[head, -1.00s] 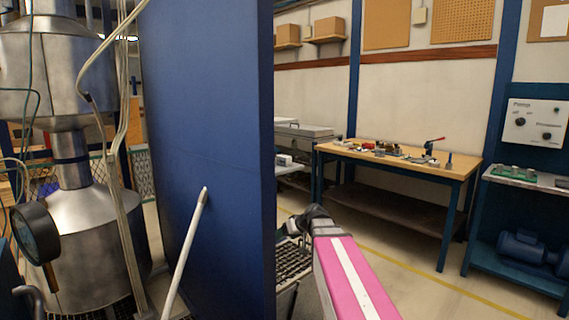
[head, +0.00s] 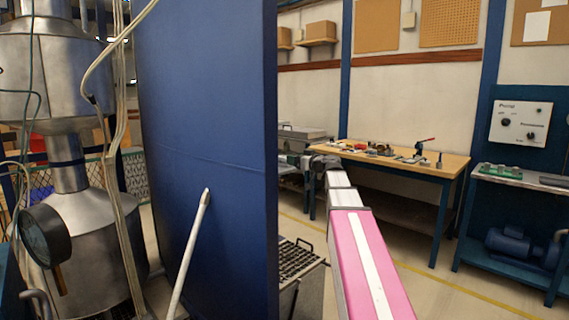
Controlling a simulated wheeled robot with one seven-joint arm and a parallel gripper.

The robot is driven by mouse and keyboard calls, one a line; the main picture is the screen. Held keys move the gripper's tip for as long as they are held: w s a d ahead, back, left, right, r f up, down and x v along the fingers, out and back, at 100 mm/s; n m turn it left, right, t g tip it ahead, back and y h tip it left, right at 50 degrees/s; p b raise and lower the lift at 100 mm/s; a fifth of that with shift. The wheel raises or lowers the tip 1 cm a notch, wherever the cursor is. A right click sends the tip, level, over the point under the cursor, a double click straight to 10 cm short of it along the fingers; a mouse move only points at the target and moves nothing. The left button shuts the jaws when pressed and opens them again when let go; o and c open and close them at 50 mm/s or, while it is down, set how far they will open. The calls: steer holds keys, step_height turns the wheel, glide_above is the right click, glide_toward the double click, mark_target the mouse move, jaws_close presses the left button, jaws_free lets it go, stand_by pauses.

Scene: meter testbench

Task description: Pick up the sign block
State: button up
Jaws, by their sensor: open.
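I cannot make out a sign block for certain in the head view. Several small items lie on the wooden workbench (head: 440,167), too small to tell apart; one has a red handle (head: 425,141). My arm reaches forward from the bottom of the view, and its dark end, my gripper (head: 308,161), is in front of the workbench's left end, beside the edge of the blue panel. It is open, and I see nothing held in it. Its fingertips are small and partly hidden.
A tall blue panel (head: 205,110) blocks the left middle, with a pale rod (head: 190,250) before it. Metal tanks and a round gauge (head: 45,235) stand at left. A dark-topped crate (head: 299,262) is beside my arm. A pump panel (head: 521,123) stands right. Floor shows before the bench.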

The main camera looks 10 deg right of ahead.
mark_target(285, 157)
steer(key=x, duration=0.7)
steer(key=shift+w+a+f, duration=0.15)
steer(key=shift+w+f, duration=0.1)
steer(key=shift+w, duration=0.1)
steer(key=c, duration=1)
